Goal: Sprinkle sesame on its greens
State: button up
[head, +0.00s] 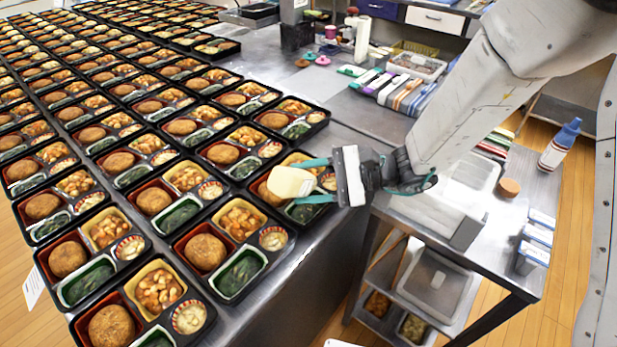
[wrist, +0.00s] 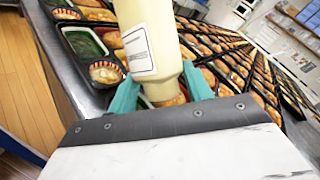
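My gripper (head: 318,180) has teal fingers and is shut on a pale cream bottle (head: 291,182). In the wrist view, the bottle (wrist: 150,35) sits between both fingertips (wrist: 160,95) and carries a white label too small to read. In the head view the bottle lies tilted, its wide end toward the trays, over a bento tray at the table's right edge. That tray's greens (head: 303,213) are partly hidden by the fingers. A nearer tray has dark greens (head: 241,270) in a green dish, beside a brown patty. I cannot tell whether any greens bear sesame.
Rows of black bento trays (head: 118,262) fill the steel table to the left and back. A side cart (head: 530,262) stands at right, with a blue-capped bottle (head: 560,143) and small boxes (head: 537,238). Packets (head: 388,88) and a clear tub (head: 416,66) lie on the back counter.

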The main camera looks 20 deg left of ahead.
jog(key=shift+s+d+f, duration=0.15)
jog(key=shift+s+f, duration=0.25)
jog(key=shift+f, duration=0.35)
jog(key=shift+w+r, duration=0.2)
jog(key=shift+r, duration=0.65)
jog(key=shift+w+r, duration=0.15)
jog(key=shift+r, duration=0.7)
jog(key=f, duration=0.3)
jog(key=shift+s, duration=0.2)
jog(key=shift+s+f, duration=0.15)
jog(key=shift+f, duration=0.05)
jog(key=shift+r, duration=0.1)
jog(key=shift+w+r, duration=0.25)
jog(key=shift+r, duration=0.3)
jog(key=shift+w+r, duration=0.1)
jog(key=shift+r, duration=0.95)
